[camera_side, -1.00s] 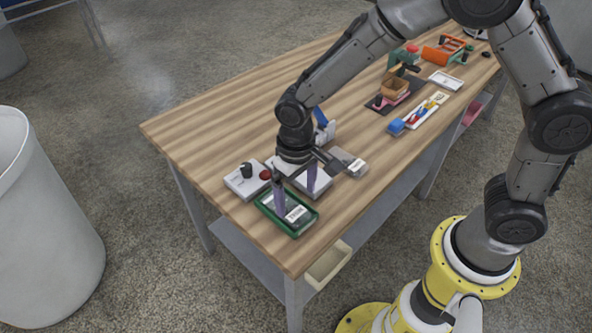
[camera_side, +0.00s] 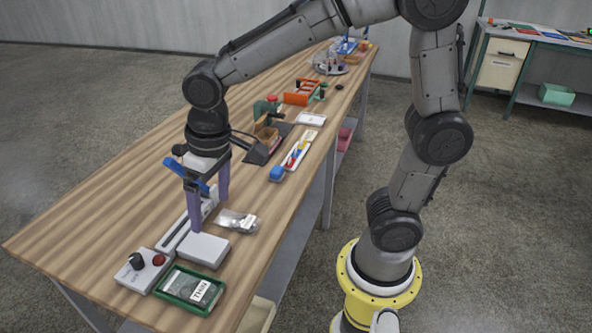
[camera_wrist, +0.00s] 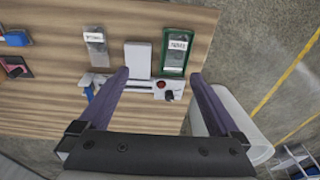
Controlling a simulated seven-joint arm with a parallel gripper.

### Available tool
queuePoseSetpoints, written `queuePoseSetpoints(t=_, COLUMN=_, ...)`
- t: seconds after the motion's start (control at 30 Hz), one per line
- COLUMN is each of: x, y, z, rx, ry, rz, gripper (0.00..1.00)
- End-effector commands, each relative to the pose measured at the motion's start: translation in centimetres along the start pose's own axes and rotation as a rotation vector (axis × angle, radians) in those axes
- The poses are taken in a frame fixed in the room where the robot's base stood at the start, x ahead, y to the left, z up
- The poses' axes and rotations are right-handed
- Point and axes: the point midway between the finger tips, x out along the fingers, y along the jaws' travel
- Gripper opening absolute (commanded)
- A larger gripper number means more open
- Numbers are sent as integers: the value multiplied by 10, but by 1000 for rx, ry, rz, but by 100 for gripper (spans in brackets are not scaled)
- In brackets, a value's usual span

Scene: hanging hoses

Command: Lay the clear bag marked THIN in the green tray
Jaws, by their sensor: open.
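A clear bag with a white label reading THIN (camera_side: 196,289) lies flat inside the green tray (camera_side: 166,296), at the near end of the table. In the wrist view the bag (camera_wrist: 176,58) lies within the rim of the tray (camera_wrist: 165,46), its label toward the top. My gripper (camera_side: 209,213) is open and empty, its two purple fingers pointing down, behind the tray and apart from it. In the wrist view my gripper (camera_wrist: 158,79) shows nothing held between its fingers. A second clear bag (camera_side: 238,221) with a white label lies on the bare table.
A white block (camera_side: 203,249) stands between the tray and the second bag. A control box (camera_side: 144,269) with a black knob and red button sits left of the tray. A long pale bar device (camera_side: 179,229) lies near my fingers. A blue-ended organizer (camera_side: 298,150) is farther back.

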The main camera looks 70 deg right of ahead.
Motion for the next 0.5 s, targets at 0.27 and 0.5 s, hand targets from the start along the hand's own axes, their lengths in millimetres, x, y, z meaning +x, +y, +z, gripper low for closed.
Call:
queuePoseSetpoints(t=0.27, x=-66, y=70, z=84, rx=2, ry=237, rz=3, gripper=99)
queuePoseSetpoints(t=0.5, x=-72, y=89, z=130, rx=-8, ry=343, rz=35, gripper=99)
